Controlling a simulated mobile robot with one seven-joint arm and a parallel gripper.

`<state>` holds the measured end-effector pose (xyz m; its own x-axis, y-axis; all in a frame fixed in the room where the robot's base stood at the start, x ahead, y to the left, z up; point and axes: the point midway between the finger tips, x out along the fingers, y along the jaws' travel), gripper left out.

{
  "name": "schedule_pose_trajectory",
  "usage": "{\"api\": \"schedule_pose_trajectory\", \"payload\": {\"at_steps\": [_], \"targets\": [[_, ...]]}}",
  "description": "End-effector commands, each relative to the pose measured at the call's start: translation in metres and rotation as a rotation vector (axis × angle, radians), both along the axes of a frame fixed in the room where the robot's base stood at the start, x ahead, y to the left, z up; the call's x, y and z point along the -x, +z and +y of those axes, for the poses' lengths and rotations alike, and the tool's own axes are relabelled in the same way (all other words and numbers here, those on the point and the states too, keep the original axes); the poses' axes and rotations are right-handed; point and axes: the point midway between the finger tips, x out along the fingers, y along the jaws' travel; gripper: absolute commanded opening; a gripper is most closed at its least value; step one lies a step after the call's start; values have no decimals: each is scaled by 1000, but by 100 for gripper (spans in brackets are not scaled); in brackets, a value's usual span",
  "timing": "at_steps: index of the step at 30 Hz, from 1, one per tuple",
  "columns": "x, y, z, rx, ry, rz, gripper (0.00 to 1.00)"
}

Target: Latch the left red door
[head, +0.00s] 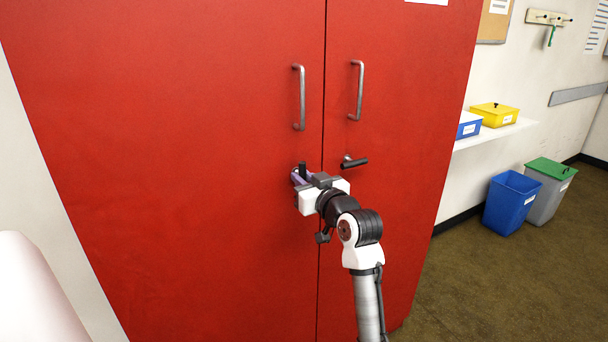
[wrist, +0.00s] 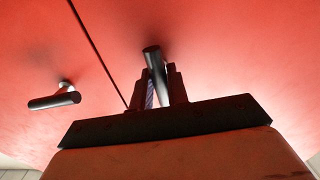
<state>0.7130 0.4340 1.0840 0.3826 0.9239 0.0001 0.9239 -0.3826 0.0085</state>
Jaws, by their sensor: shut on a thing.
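The left red door (head: 190,130) stands closed, flush with the right red door (head: 400,60) along a narrow seam. The left door's black latch handle (head: 303,168) stands about upright near the seam, its base largely hidden by my gripper. My gripper (head: 302,179) is at this latch, shut on it. In the wrist view the latch handle (wrist: 153,60) sits between the two dark fingers (wrist: 164,88), its round end sticking out past them. The right door's latch handle (head: 354,162) lies roughly horizontal; it also shows in the wrist view (wrist: 55,101), apart from my gripper.
Two metal pull handles, left (head: 300,97) and right (head: 358,90), stand above the latches. To the right are a white shelf (head: 495,134) with a yellow box (head: 494,115) and a blue box (head: 468,126), and a blue bin (head: 511,202) and a grey bin (head: 547,192) on the floor.

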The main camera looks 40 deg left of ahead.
Motion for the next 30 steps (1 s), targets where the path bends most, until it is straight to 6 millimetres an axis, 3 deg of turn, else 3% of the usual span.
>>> {"api": "schedule_pose_trajectory", "payload": {"at_steps": [12,29,30], "targets": [[0,1,0,-75,-1,181,0],[0,0,0,-86,0,207,0],[0,0,0,-86,0,207,24]]}}
